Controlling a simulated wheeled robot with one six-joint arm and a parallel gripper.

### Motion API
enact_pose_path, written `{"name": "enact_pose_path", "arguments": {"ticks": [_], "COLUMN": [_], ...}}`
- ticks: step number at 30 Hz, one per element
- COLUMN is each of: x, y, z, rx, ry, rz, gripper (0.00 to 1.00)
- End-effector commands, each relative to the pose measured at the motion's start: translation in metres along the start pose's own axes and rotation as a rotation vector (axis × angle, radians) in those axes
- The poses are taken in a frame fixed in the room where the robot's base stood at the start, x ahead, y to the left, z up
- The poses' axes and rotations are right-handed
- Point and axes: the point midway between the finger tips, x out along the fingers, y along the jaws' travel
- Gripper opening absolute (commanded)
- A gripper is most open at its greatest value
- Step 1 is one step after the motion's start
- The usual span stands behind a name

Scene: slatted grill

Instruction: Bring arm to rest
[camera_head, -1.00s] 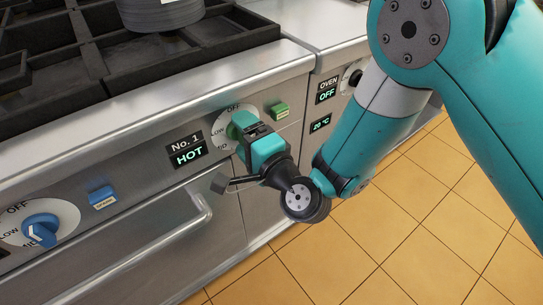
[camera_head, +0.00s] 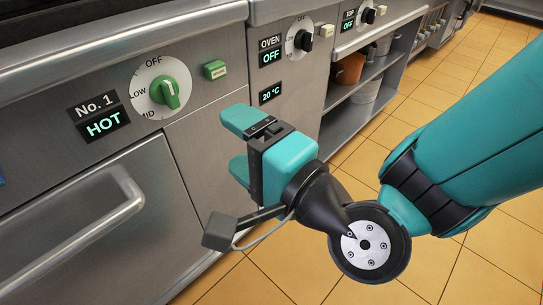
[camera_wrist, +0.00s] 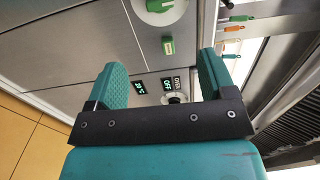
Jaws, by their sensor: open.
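My gripper (camera_head: 236,145) is open and empty in the head view, its two teal fingers spread apart. It is below and right of the green knob (camera_head: 170,92), clear of it and in front of the stove panel. In the wrist view my gripper (camera_wrist: 158,80) shows both fingers wide apart with nothing between them. The green knob (camera_wrist: 160,5) is at the top edge there, beyond the fingers. The "No. 1" display (camera_head: 101,117) reads HOT in the head view.
A green button (camera_head: 215,70) sits right of the knob. A bar handle (camera_head: 95,225) sticks out from the door at lower left. The oven panel (camera_head: 283,60) reads OFF and 20 °C. Shelves with pots (camera_head: 348,70) stand further right. Tiled floor (camera_head: 290,270) is open below.

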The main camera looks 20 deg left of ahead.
Motion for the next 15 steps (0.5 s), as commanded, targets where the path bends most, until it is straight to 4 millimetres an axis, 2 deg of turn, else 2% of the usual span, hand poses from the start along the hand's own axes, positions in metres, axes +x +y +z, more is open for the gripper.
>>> {"name": "enact_pose_path", "arguments": {"ticks": [15], "x": [-0.0021], "y": [-0.0001], "z": [0.0057], "rx": [0.001], "ry": [-0.015], "rz": [0.001], "gripper": [0.77]}}
